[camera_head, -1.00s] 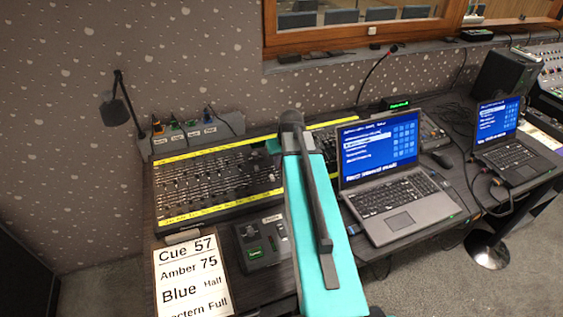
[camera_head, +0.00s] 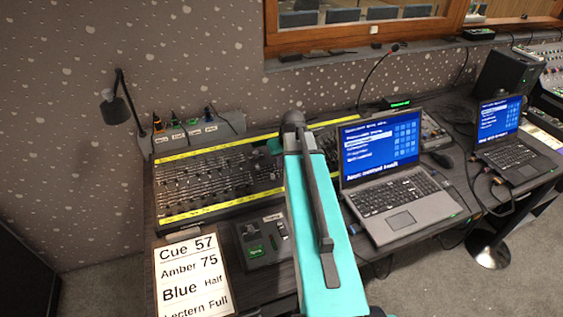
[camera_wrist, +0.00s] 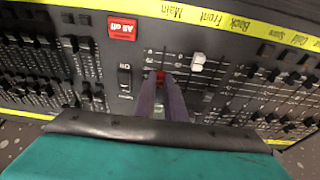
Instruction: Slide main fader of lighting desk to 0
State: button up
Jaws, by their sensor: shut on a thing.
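The lighting desk (camera_head: 205,210) is a dark fader board with yellow label strips at the back left of the table. In the wrist view, the strip (camera_wrist: 215,20) shows upside down with labels such as Main and Front. My gripper (camera_wrist: 161,80) is shut on a red fader knob (camera_wrist: 160,74), in line with the Main label. The fingers hide part of the knob and its slot, so its exact scale reading cannot be told. In the head view my teal arm hides the gripper and this part of the desk.
A white fader knob (camera_wrist: 198,62) stands close to the right of the fingers. A red All off button (camera_wrist: 122,28) and a black switch (camera_wrist: 124,78) are at left. A laptop (camera_head: 385,170), a cue card (camera_head: 190,275) and a small black box (camera_head: 264,240) sit near my arm.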

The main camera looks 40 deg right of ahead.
jog(key=shift+s+a+f, duration=0.1)
jog(key=shift+s+a, duration=0.15)
jog(key=shift+s, duration=0.75)
jog(key=shift+s+a+f, duration=0.1)
jog(key=shift+s+a, duration=0.15)
jog(key=shift+s, duration=0.7)
jog(key=o, duration=0.5)
jog(key=shift+c, duration=0.2)
jog(key=shift+r, duration=0.15)
jog(key=shift+r+p, duration=0.85)
jog(key=shift+r, duration=0.35)
jog(key=b+v, duration=0.2)
jog(key=v, duration=1.1)
jog(key=shift+s+r+b, duration=0.2)
jog(key=shift+r+b, duration=0.1)
jog(key=shift+b, duration=0.05)
